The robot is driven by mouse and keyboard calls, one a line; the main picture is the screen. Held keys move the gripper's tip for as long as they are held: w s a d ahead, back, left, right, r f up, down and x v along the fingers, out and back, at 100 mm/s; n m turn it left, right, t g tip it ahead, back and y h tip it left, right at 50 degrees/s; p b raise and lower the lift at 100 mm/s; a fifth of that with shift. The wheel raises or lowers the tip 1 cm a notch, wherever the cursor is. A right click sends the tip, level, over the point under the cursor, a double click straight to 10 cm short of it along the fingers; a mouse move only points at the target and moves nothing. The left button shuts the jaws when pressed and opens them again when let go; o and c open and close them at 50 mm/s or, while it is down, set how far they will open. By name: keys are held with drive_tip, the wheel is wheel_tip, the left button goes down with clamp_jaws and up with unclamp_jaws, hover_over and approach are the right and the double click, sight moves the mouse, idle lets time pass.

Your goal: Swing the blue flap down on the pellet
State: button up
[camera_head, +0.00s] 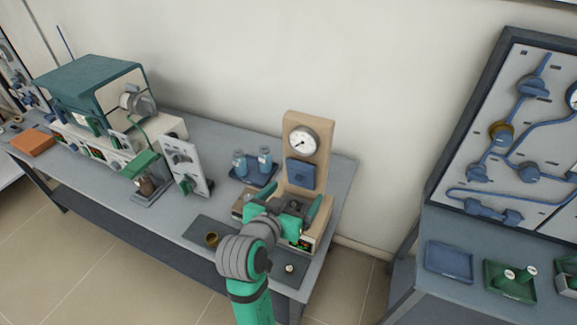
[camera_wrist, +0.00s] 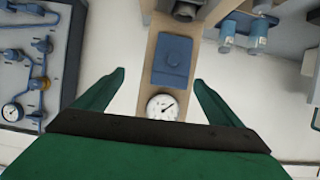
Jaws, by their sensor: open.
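The blue flap (camera_head: 301,173) stands upright against the tan back panel of the press-like device, below its round dial. My gripper (camera_head: 288,202) is open, in front of the flap and over the device's base. In the wrist view its green fingers (camera_wrist: 159,78) are spread wide to either side of the panel, with nothing between them touching. A round dark seat (camera_wrist: 185,10) shows at the top edge of the wrist view. I cannot make out a pellet; my gripper covers much of the base.
Blue bottles (camera_head: 265,160) stand in a tray left of the device. A white upright panel (camera_head: 186,167) and a teal furnace (camera_head: 95,85) are farther left. A brass cup (camera_head: 211,239) sits on a dark mat in front. A blue pipe board (camera_head: 520,130) stands at right.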

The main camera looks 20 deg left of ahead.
approach(299, 166)
drive_tip(key=shift+m, duration=0.3)
drive_tip(key=x, duration=0.9)
drive_tip(key=shift+c, duration=0.6)
